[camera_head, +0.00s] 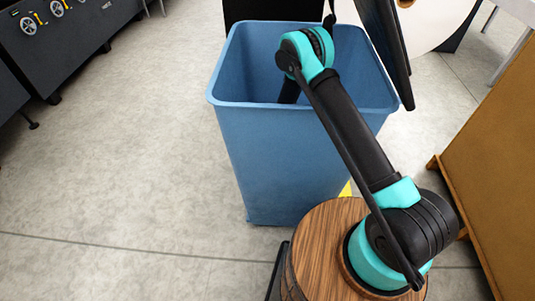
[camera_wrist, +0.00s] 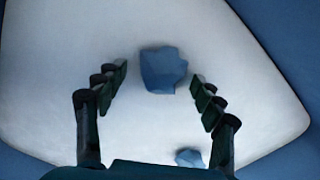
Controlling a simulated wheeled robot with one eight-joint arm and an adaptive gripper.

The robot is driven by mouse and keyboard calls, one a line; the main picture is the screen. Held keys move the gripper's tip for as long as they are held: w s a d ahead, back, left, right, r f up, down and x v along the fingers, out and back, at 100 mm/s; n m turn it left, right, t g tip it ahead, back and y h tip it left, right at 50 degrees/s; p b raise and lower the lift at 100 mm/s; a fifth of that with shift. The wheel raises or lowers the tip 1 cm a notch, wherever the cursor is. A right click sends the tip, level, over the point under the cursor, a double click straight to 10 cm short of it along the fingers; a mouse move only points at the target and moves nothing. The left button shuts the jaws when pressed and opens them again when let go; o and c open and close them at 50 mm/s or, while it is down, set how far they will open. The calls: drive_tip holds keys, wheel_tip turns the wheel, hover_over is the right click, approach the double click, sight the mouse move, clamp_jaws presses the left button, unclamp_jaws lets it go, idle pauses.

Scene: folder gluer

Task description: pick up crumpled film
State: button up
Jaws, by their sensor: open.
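A crumpled blue piece, which looks like the film (camera_wrist: 163,70), shows in the wrist view just above the middle, against a pale surface. A second, smaller crumpled blue piece (camera_wrist: 189,157) shows lower down, close to my gripper's palm. My gripper (camera_wrist: 159,76) is open, with one dark finger on each side of the larger piece in the picture. I see no contact, and the distance to the piece is hard to tell. In the head view my arm bends over a tall blue bin (camera_head: 285,150) and reaches down into it. The bin's front wall hides my gripper and the pieces there.
Blue bin walls close in around the pale surface in the wrist view. A dark machine (camera_head: 65,40) stands at the upper left. A large white roll (camera_head: 430,22) is behind the bin at the right. A tan panel (camera_head: 495,150) stands at right. The floor (camera_head: 120,170) at left is clear.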

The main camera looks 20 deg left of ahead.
drive_tip(key=shift+f, duration=0.15)
drive_tip(key=c, duration=0.9)
drive_tip(key=shift+c, duration=0.5)
